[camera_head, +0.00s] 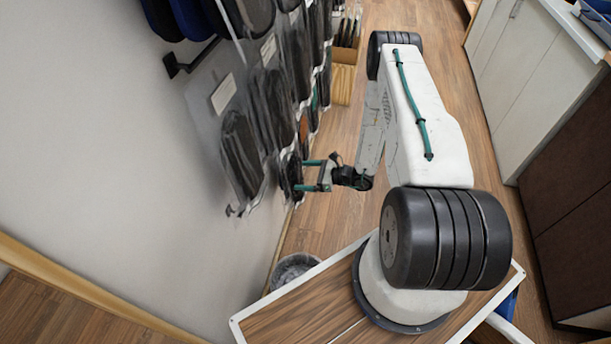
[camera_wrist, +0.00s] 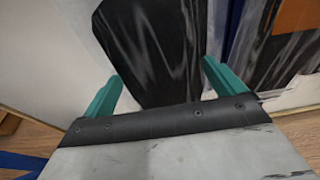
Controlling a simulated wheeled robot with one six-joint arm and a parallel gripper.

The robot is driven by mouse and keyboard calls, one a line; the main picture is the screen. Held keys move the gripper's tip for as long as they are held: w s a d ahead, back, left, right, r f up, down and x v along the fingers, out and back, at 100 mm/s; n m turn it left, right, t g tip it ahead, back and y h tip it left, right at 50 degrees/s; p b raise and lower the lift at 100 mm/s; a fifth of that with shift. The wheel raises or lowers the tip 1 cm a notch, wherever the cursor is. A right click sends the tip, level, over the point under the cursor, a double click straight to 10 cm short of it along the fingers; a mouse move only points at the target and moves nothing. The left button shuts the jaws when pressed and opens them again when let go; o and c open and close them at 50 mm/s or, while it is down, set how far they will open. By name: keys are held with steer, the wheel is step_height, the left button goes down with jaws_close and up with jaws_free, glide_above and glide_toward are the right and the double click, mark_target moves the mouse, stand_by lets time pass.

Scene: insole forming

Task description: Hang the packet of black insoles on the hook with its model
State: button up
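My gripper (camera_head: 301,175) is at the wall rack, its teal fingers pointing left toward hanging packets. It is open: in the wrist view the fingers (camera_wrist: 162,70) stand wide apart. A glossy packet with a black insole (camera_wrist: 150,45) lies in front of and between them, with no visible finger closed on it. A dark packet (camera_head: 290,172) is at the fingertips in the head view; whether they touch is unclear. Clear packets of dark insoles (camera_head: 240,155) hang from the rack nearer the camera. A black hook arm (camera_head: 190,60) projects from the wall. Labels are unreadable.
More packets hang close together along the wall; one with an orange part (camera_wrist: 296,15) is at right in the wrist view. A bin (camera_head: 293,268) stands on the floor below. White cabinets (camera_head: 535,85) line the right side. Wooden floor (camera_head: 340,215) is open between.

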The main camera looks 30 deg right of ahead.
steer(key=v, duration=0.8)
steer(key=s+a+r+n+g+h, duration=0.3)
steer(key=s+a+r+n, duration=0.2)
steer(key=r, duration=1.2)
steer(key=s+a+r+n+g+h, duration=0.3)
steer(key=s+r+n, duration=0.8)
steer(key=r, duration=0.7)
steer(key=s+a+r+n+g+h, duration=0.3)
steer(key=s+a+r+n, duration=0.5)
steer(key=r, duration=1)
steer(key=shift+s+n+h, duration=0.55)
steer(key=shift+n+h, duration=0.25)
steer(key=shift+n, duration=0.7)
steer(key=shift+a, duration=0.15)
